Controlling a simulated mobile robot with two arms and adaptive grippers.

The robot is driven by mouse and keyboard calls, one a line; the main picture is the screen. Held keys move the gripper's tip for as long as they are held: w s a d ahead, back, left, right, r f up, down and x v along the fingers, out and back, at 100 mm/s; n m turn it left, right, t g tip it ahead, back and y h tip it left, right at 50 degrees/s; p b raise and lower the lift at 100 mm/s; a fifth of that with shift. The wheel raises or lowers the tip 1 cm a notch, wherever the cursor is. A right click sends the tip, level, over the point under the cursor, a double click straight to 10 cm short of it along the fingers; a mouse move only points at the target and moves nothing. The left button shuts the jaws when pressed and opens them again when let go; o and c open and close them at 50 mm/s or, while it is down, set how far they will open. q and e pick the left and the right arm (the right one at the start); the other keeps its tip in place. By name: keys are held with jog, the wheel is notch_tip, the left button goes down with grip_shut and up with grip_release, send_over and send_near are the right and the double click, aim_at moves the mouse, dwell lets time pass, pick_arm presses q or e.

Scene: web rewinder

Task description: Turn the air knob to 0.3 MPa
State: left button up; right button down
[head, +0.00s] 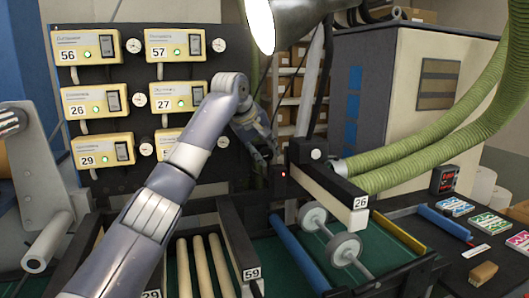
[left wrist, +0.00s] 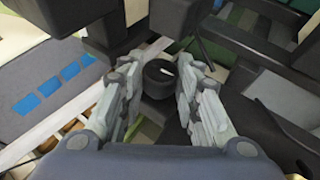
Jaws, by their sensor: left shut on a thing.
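The air knob (left wrist: 160,78) is a dark round knob with a light pointer mark on its face. In the left wrist view it sits between the two fingers of my left gripper (left wrist: 159,88), which is shut on it, one finger on each side. In the head view my left gripper (head: 265,150) reaches to the dark machine part left of the beam labelled 26, and the knob is hidden there. I cannot read any pressure value for the knob. My right gripper does not show.
Yellow numbered boxes (head: 88,47) with small round gauges hang on a dark panel behind my left arm. Green hoses (head: 440,140) run to the machine at the right. A beam labelled 26 (head: 325,185) and grey rollers (head: 344,248) stand close to the gripper. Colored cards (head: 455,206) lie on the right-hand table.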

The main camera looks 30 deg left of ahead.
pick_arm(q)
jog(key=shift+w+d+r+m+g+y, duration=0.1)
jog(key=shift+m+g+y, duration=0.05)
jog(key=shift+g+y, duration=0.35)
jog(key=shift+w+d+m+g+y, duration=0.15)
jog(key=shift+g+y, duration=0.25)
jog(key=shift+g, duration=0.5)
jog(key=shift+a, duration=0.1)
jog(key=o, duration=1.1)
jog(key=shift+c, duration=0.2)
jog(key=shift+s, duration=0.1)
jog(key=v, duration=0.7)
jog(key=shift+r, duration=0.2)
